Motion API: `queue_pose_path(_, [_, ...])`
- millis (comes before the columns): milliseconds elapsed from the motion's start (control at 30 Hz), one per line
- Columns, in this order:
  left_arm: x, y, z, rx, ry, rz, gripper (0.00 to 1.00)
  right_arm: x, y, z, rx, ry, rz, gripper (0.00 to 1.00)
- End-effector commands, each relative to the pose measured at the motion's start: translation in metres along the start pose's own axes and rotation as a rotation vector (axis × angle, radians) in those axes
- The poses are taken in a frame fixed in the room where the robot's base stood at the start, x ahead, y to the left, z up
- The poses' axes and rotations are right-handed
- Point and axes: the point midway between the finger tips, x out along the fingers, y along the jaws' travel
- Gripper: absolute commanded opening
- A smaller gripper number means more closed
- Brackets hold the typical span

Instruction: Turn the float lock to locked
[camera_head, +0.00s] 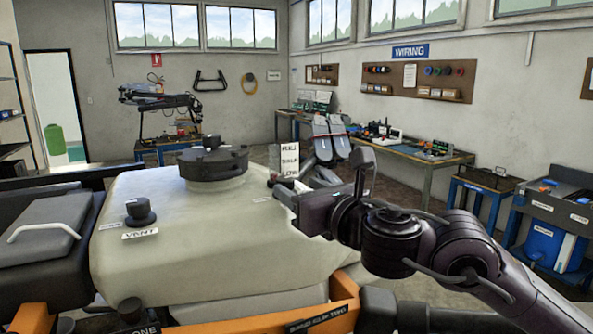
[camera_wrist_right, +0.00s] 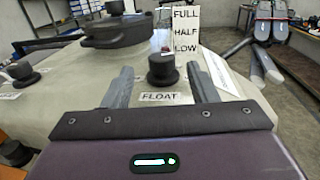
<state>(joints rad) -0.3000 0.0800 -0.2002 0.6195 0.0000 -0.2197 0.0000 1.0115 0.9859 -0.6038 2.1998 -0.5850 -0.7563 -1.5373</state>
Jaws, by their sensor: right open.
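The float lock is a black round knob (camera_wrist_right: 163,70) on the pale tank, with a "FLOAT" label (camera_wrist_right: 159,97) in front of it. In the right wrist view it stands between the two fingers of my right gripper (camera_wrist_right: 161,84), with a gap on each side. The gripper is open and holds nothing. In the head view my right gripper (camera_head: 284,191) is at the right edge of the tank (camera_head: 230,245), and its body partly hides the knob area. The knob's turn marking is too small to read. My left gripper is out of view.
A large black lid (camera_head: 213,165) sits on the tank top, and a "VENT" knob (camera_head: 140,211) is at the left. A white "FULL, HALF, LOW" level sign (camera_wrist_right: 186,29) stands just behind the float knob. An orange frame (camera_head: 330,310) runs along the front.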

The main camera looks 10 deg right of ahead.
Motion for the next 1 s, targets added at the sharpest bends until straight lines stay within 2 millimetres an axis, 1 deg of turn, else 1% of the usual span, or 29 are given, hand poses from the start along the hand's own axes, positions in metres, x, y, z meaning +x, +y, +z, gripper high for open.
queue_pose_path(33, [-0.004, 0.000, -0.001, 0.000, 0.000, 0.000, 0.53, 0.009, 0.000, 0.001, 0.004, 0.003, 0.000, 0.53])
queue_pose_path(100, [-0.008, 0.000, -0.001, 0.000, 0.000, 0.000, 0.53, 0.021, 0.000, 0.002, 0.005, 0.003, 0.000, 0.53])
queue_pose_path(300, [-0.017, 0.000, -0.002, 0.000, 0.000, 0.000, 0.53, 0.049, -0.001, 0.001, 0.004, 0.003, 0.000, 0.53])
queue_pose_path(467, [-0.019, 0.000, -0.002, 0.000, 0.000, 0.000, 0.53, 0.059, -0.001, 0.000, 0.002, 0.002, -0.001, 0.53])
queue_pose_path(700, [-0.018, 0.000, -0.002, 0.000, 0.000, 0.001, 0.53, 0.060, -0.001, -0.001, 0.000, 0.002, -0.002, 0.53])
queue_pose_path(733, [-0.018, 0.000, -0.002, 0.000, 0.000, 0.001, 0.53, 0.060, -0.001, -0.001, 0.000, 0.002, -0.002, 0.52])
queue_pose_path(767, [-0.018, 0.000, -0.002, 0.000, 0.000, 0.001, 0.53, 0.060, -0.001, -0.001, 0.001, 0.002, -0.002, 0.48])
queue_pose_path(1000, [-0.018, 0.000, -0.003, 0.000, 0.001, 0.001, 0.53, 0.060, -0.001, -0.001, 0.001, 0.002, -0.002, 0.16])
